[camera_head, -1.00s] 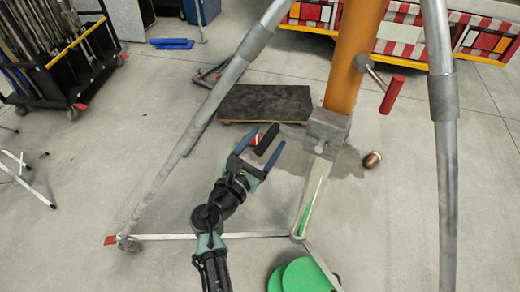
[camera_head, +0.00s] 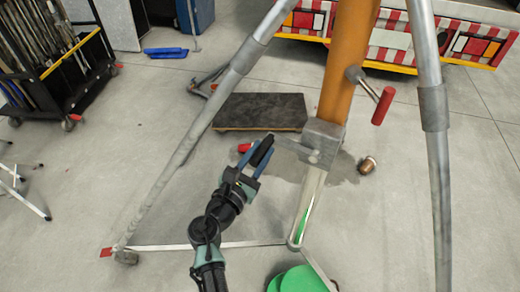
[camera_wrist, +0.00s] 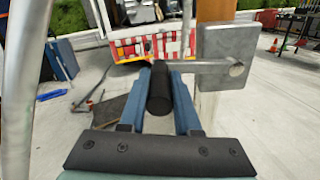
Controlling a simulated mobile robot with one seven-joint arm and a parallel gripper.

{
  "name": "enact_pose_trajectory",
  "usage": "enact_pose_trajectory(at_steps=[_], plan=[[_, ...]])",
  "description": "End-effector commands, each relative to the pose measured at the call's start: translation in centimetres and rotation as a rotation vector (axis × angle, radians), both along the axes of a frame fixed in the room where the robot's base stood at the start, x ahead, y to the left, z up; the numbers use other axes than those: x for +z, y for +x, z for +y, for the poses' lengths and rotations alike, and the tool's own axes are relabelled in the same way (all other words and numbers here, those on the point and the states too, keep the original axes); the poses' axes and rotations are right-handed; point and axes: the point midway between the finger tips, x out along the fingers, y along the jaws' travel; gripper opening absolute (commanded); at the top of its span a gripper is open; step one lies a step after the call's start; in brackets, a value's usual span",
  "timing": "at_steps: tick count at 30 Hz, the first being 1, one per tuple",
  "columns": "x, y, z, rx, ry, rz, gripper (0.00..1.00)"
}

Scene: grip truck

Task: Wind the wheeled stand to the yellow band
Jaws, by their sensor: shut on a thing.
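The wheeled stand is a grey metal tripod with an orange column (camera_head: 348,65) and a grey gear block (camera_head: 320,138) low on it. A crank arm (camera_head: 293,146) runs left from the block to a black handle (camera_head: 262,150). My gripper (camera_head: 256,158) is shut on this handle. In the wrist view the black handle (camera_wrist: 160,92) sits between the blue fingers of my gripper (camera_wrist: 162,82), and the crank arm (camera_wrist: 200,66) runs right to the block (camera_wrist: 226,55). I cannot make out a yellow band on the visible column; its top is out of frame.
Tripod legs flank my arm, left (camera_head: 215,100) and right (camera_head: 435,130). A red-handled knob (camera_head: 383,106) sticks out from the column. A dark flat board (camera_head: 260,111), a brass piece (camera_head: 367,165) and green discs (camera_head: 298,280) lie around. A black rack (camera_head: 65,75) stands at left.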

Motion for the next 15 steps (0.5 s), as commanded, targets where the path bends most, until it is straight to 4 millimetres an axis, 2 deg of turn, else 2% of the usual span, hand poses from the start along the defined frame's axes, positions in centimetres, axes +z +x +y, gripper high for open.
enact_pose_trajectory(at_steps=[1, 4, 11, 15], plan=[[2.2, 0.0, -0.4, -0.008, -0.004, -0.012, 0.00], [3.9, -0.3, -0.9, -0.010, -0.004, -0.015, 0.00], [4.8, -0.6, -1.5, -0.011, -0.006, -0.015, 0.00], [6.5, -1.2, -2.6, -0.017, -0.005, -0.014, 0.00]])
